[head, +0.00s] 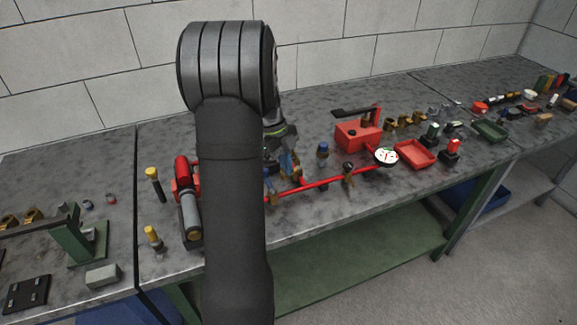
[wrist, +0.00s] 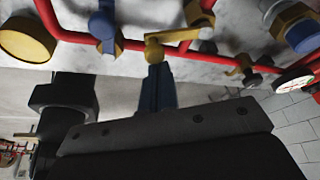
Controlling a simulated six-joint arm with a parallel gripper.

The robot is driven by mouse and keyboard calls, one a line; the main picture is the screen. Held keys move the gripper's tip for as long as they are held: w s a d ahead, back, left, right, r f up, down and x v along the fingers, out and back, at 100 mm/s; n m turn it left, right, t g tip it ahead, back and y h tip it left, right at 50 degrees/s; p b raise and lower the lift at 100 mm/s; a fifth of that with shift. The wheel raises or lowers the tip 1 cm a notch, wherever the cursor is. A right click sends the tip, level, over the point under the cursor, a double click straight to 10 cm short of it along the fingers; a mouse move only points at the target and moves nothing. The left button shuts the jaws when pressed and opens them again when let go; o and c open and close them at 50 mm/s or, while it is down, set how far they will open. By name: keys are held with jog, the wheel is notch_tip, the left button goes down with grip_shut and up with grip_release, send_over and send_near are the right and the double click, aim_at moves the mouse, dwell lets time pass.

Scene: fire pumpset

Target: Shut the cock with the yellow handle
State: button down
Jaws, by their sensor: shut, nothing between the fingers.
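The yellow handle (wrist: 178,36) shows in the wrist view as a lever running right from a rounded hub, in front of the red pipe (wrist: 75,37). My gripper (wrist: 155,68) is shut and empty, with its blue fingertips just below the hub. I cannot tell whether they touch it. The cock's body is mostly hidden behind the handle. In the head view my arm covers my gripper and much of this part of the pipework, and I cannot make out the yellow handle clearly there.
A blue handle (wrist: 103,22) is left of the yellow one, and another blue handle (wrist: 304,34) is at the right. A small brass cock (wrist: 242,68) and white gauge (wrist: 293,82) lie further right. A red tray (head: 415,154) and red tank (head: 358,135) stand on the bench.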

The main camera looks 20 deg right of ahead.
jog(key=shift+w+a, duration=0.4)
jog(key=shift+w, duration=0.5)
dwell(0.3)
notch_tip(320, 180, up, 10)
jog(key=x, duration=0.3)
jog(key=w+x, duration=0.1)
jog(key=x, duration=0.6)
jog(key=shift+w+a+f, duration=0.25)
jog(key=shift+a, duration=0.05)
jog(key=shift+w+a+f, duration=0.1)
jog(key=shift+w+a, duration=0.2)
jog(key=shift+w, duration=0.3)
